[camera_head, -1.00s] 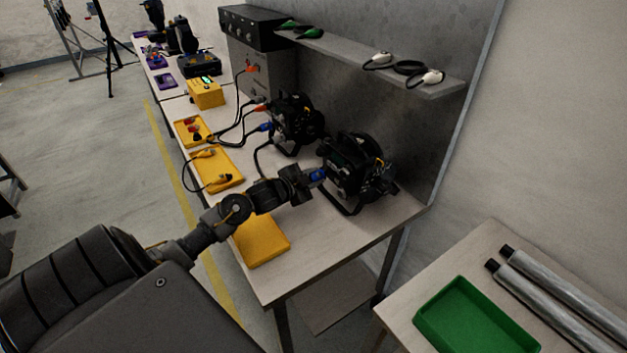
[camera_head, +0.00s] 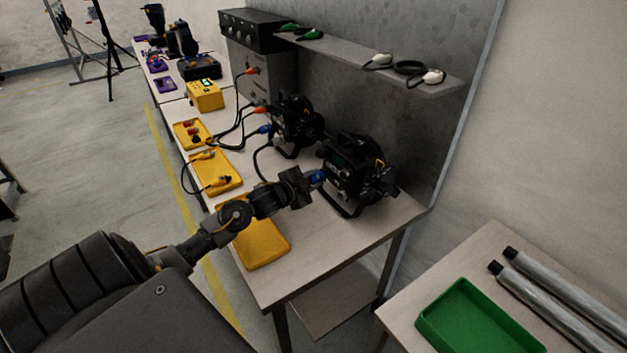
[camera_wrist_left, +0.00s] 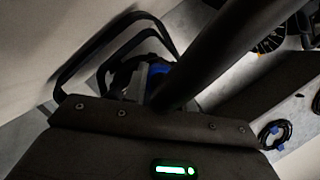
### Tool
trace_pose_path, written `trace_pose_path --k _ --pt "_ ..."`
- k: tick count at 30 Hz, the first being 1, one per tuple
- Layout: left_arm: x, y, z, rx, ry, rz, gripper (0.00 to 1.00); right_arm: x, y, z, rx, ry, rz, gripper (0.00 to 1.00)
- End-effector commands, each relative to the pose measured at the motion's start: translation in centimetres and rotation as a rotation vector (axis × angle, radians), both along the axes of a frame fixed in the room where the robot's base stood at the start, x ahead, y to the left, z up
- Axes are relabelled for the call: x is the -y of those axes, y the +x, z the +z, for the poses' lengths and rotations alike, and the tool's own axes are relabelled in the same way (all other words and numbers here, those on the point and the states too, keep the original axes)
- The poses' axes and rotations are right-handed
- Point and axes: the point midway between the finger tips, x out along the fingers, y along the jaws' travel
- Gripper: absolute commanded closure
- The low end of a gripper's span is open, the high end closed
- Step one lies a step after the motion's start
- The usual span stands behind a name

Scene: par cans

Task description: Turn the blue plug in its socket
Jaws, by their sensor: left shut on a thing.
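The blue plug (camera_head: 317,177) is at the front of the nearer black par can (camera_head: 347,166), on the bench. My left gripper (camera_head: 311,178) is shut on the blue plug, with its fingers at the front face of the can. In the left wrist view a bit of the blue plug (camera_wrist_left: 158,70) shows beyond the dark gripper body. The socket is hidden behind the plug and gripper, so I cannot tell the plug's angle or how deep it sits. My right gripper is not in view.
A second black par can (camera_head: 296,125) with cables stands farther back on the bench (camera_head: 300,262). Yellow trays (camera_head: 262,246) lie along the bench's left edge. A shelf (camera_head: 437,88) hangs above. A green tray (camera_head: 480,318) is on the right table.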

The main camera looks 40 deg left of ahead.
Motion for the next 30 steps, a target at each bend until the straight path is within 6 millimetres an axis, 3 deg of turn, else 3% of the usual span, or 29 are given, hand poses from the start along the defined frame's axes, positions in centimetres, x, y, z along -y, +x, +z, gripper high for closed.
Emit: trace_pose_path --k 4,5,11,22,30 --pt "-0.1 0.0 0.1 0.002 0.001 0.001 1.00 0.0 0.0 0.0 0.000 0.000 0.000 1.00" --pt "-0.1 0.0 0.1 0.002 0.001 0.001 0.72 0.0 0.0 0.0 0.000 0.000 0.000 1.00" --pt "0.0 0.0 0.1 0.001 0.000 0.001 0.48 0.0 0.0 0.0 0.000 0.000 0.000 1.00" --pt "-0.1 -0.8 0.1 0.000 0.000 0.000 0.48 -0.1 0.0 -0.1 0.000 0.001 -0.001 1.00" --pt "-0.1 -5.8 1.1 -0.002 0.002 -0.002 0.48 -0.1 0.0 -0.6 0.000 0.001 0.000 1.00"
